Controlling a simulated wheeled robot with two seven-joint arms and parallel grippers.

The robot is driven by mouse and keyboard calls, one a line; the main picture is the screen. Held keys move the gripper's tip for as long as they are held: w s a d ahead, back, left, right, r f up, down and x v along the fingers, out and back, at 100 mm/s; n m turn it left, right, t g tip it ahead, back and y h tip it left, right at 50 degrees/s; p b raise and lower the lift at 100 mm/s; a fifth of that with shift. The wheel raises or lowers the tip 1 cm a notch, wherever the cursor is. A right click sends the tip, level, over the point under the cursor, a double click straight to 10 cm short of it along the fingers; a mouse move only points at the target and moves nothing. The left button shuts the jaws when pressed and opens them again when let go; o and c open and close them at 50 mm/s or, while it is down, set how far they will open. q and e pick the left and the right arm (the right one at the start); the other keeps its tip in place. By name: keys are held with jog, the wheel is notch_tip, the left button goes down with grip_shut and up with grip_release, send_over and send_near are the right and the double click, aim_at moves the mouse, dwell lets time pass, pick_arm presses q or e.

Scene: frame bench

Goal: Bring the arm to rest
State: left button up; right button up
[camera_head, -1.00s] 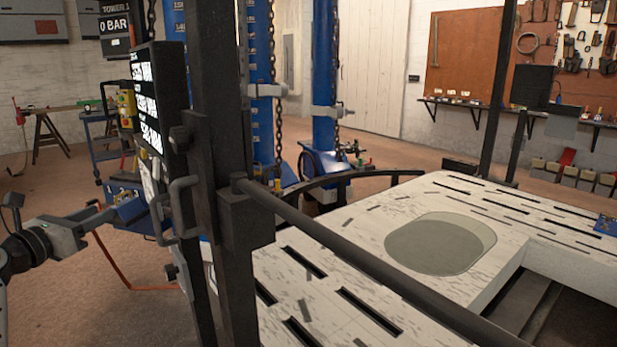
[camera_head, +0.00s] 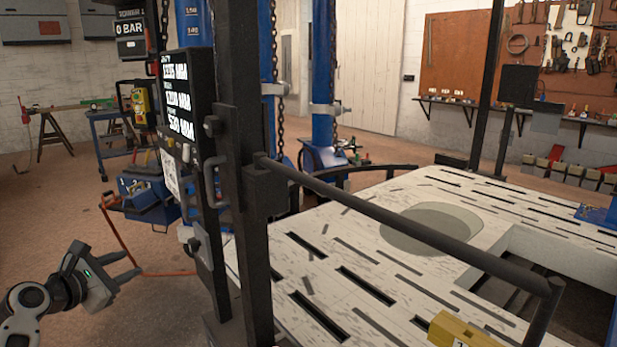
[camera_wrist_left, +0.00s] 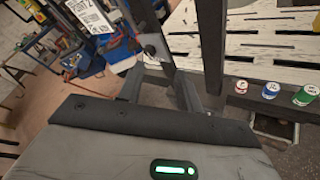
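My left gripper (camera_head: 129,260) is at the lower left of the head view, over open floor and left of the dark upright post (camera_head: 245,150). Its two dark fingers are spread with a clear gap and nothing between them. The fingers also show in the left wrist view (camera_wrist_left: 160,82), apart and empty. The gripper appears apart from the display panel (camera_head: 185,125) and its handle (camera_head: 210,183). My right gripper is in neither view.
A dark bar (camera_head: 370,208) runs from the post across the slotted white bench (camera_head: 330,245). A yellow block (camera_head: 465,333) is at the lower right. Red, blue and green cans (camera_wrist_left: 272,89) show in the wrist view.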

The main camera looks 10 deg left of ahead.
pick_arm(q)
jog(key=s+d+f+m+g+p, duration=0.1)
jog(key=s+d+f+m+g, duration=0.1)
jog(key=s+d+f+m, duration=0.55)
jog(key=s+d+f+m+g, duration=0.2)
jog(key=s+d+f+m, duration=0.2)
jog(key=d+f+m, duration=0.55)
jog(key=s+d+m+h, duration=0.1)
jog(key=s+d+m, duration=1.1)
jog(key=d, duration=0.3)
jog(key=shift+s+d+r+m+h+p, duration=0.25)
jog(key=shift+s+d+m+h+p, duration=0.15)
jog(key=shift+s, duration=0.5)
